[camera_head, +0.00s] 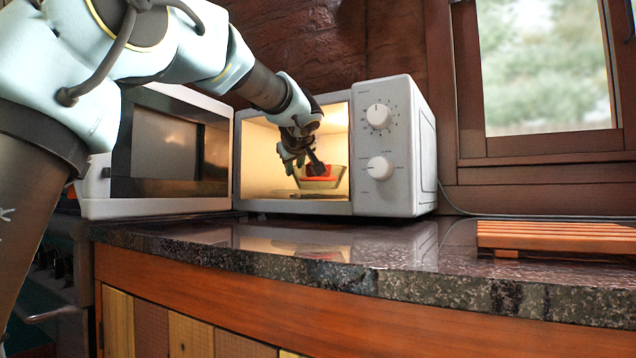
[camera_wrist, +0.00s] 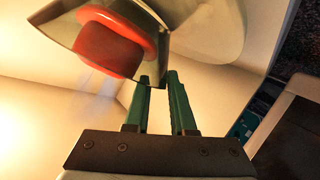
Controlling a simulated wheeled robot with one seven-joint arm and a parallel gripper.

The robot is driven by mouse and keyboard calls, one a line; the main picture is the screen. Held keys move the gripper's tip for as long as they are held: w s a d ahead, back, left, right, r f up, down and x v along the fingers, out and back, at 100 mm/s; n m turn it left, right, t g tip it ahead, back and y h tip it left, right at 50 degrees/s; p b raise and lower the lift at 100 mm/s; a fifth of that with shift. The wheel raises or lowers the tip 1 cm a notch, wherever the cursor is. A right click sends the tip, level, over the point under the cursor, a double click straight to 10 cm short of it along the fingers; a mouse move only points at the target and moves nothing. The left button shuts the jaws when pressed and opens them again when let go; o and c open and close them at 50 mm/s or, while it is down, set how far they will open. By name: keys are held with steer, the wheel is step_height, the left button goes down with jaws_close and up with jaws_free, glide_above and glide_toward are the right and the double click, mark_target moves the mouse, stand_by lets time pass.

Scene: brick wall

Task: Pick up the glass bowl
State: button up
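The glass bowl (camera_head: 334,183) sits inside the open microwave, low in its lit cavity, with a red thing (camera_head: 318,172) in it. In the wrist view the glass bowl (camera_wrist: 60,28) fills the top left, with the red thing (camera_wrist: 108,48) inside. My gripper (camera_head: 312,163) reaches down into the microwave at the bowl's left side. In the wrist view my gripper (camera_wrist: 160,78) has its two green fingers a small gap apart, with the bowl's near edge at the fingertips. Whether the fingers touch the glass is not clear.
The microwave (camera_head: 405,170) stands on the dark stone counter (camera_head: 400,255). Its door (camera_head: 165,150) is swung open to the left, close to my arm. A wooden slatted rack (camera_head: 555,237) lies at the right. The counter's front is clear.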

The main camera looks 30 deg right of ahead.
steer(key=shift+x, duration=1.25)
steer(key=shift+s, duration=0.1)
jaws_close()
steer(key=shift+r, duration=0.1)
